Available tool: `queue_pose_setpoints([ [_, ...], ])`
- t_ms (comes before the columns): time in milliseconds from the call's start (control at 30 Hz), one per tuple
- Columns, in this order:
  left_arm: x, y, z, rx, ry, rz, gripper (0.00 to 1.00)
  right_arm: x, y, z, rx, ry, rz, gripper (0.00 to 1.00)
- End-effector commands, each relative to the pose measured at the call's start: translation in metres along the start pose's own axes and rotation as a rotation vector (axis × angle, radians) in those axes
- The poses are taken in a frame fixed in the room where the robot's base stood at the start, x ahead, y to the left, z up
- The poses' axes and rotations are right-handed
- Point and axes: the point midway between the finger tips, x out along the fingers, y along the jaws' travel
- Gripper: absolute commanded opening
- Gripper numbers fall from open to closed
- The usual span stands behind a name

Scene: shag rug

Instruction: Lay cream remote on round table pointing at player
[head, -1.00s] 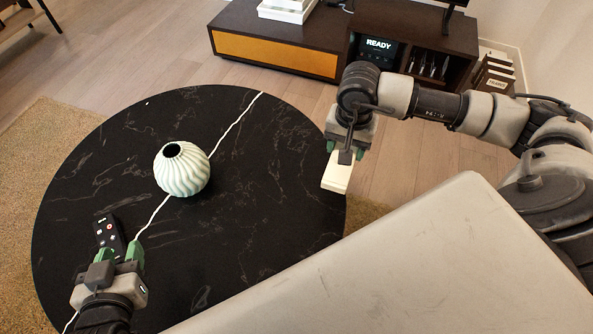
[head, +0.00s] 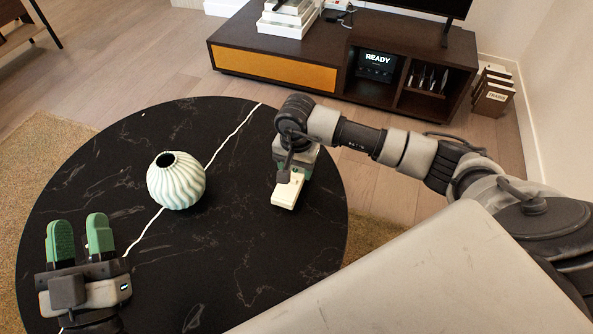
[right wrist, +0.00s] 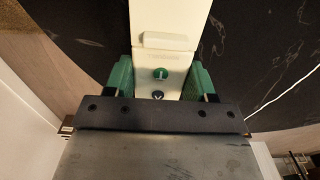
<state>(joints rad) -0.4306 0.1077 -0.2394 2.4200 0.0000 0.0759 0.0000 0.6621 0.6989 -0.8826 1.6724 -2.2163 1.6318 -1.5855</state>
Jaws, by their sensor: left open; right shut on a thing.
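The cream remote (head: 287,191) is in my right gripper (head: 292,170), over the right part of the black round table (head: 240,250). I cannot tell whether it touches the tabletop. In the right wrist view the cream remote (right wrist: 171,22) lies between the green fingers of the right gripper (right wrist: 160,78), with a green button and a dark button near them. The player (head: 376,63), with a lit READY display, sits in the media cabinet beyond the table. My left gripper (head: 80,236) is open and empty over the table's left side.
A pale ribbed vase (head: 176,181) stands on the table left of the remote. The dark cabinet (head: 272,40) stands behind. The table's front middle is clear.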

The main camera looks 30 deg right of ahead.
Motion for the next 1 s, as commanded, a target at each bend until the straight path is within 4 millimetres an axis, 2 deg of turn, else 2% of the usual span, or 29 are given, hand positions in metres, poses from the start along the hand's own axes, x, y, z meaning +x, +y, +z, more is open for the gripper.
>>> queue_pose_setpoints([
  [33, -0.001, 0.001, -0.003, -0.002, 0.043, 0.002, 0.43, 0.008, 0.0, 0.0, 0.001, -0.001, 0.0, 0.29],
  [167, -0.001, 0.002, -0.013, -0.005, 0.118, 0.005, 0.43, 0.015, 0.0, 0.0, 0.001, 0.001, 0.0, 0.29],
  [533, -0.002, 0.003, -0.017, -0.006, 0.146, 0.006, 0.43, 0.016, 0.0, 0.0, 0.0, 0.001, -0.001, 0.29],
  [767, -0.002, 0.003, -0.026, -0.007, 0.2, 0.008, 0.43, 0.019, 0.0, 0.0, 0.001, 0.002, -0.001, 0.29],
  [800, -0.002, 0.004, -0.027, -0.007, 0.21, 0.008, 0.43, 0.019, 0.0, 0.0, 0.001, 0.001, 0.0, 0.56],
  [967, -0.002, 0.004, -0.028, -0.007, 0.213, 0.008, 0.43, 0.019, 0.0, 0.0, 0.001, 0.001, 0.0, 0.8],
  [1000, -0.002, 0.004, -0.028, -0.007, 0.213, 0.008, 0.43, 0.019, 0.0, 0.0, 0.001, 0.001, 0.0, 0.8],
])
